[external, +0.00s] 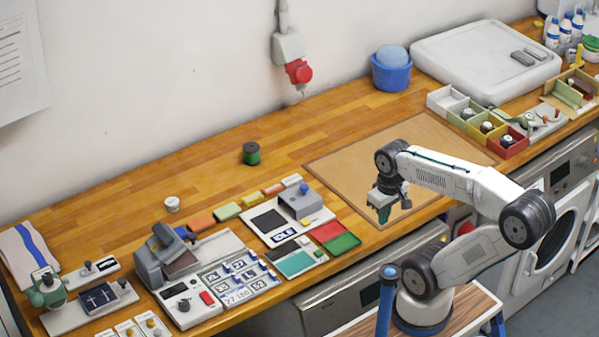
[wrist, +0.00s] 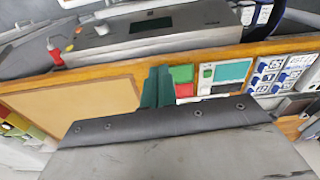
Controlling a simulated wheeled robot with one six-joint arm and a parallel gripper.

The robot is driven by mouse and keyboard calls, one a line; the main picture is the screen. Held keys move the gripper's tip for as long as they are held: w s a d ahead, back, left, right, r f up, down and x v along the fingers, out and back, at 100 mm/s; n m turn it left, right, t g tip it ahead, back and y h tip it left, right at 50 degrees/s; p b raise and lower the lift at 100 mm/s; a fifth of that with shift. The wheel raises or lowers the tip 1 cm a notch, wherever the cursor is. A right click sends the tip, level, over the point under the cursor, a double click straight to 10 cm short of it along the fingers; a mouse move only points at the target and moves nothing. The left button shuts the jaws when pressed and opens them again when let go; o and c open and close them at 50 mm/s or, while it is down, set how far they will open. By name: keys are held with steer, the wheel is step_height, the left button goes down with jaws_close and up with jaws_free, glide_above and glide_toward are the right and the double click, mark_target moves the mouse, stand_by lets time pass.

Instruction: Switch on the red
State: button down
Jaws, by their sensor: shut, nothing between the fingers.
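Several red things show. A white device (external: 181,309) at the front left carries a small red switch (external: 207,298) beside a dark knob; whether it is on or off is too small to tell. A red pad (external: 328,231) lies beside a green pad (external: 343,243); the red one also shows in the wrist view (wrist: 184,90). A red part (external: 299,72) hangs below a grey box on the wall. My gripper (external: 385,212), with green fingers, hangs over the front of the brown mat, apart from these things. Its fingers (wrist: 157,87) are shut and empty.
The brown mat (external: 340,165) is bare. Cards, small blocks and a grey box (external: 300,203) crowd the counter left of my gripper. Coloured bins (external: 470,138) stand at the right. A green spool (external: 251,153) stands on open wood behind.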

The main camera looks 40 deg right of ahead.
steer(key=w+a+n+g, duration=0.1)
steer(key=w+a+n, duration=0.4)
steer(key=a, duration=0.4)
step_height(320, 180, up, 2)
steer(key=n+t, duration=0.2)
steer(key=n, duration=1)
glide_above(204, 294)
steer(key=s, duration=0.2)
steer(key=shift+s, duration=0.2)
steer(key=shift+r, duration=0.1)
steer(key=f, duration=0.4)
steer(key=w+f, duration=0.1)
steer(key=f, duration=0.4)
steer(key=w+f, duration=0.1)
steer(key=f, duration=0.4)
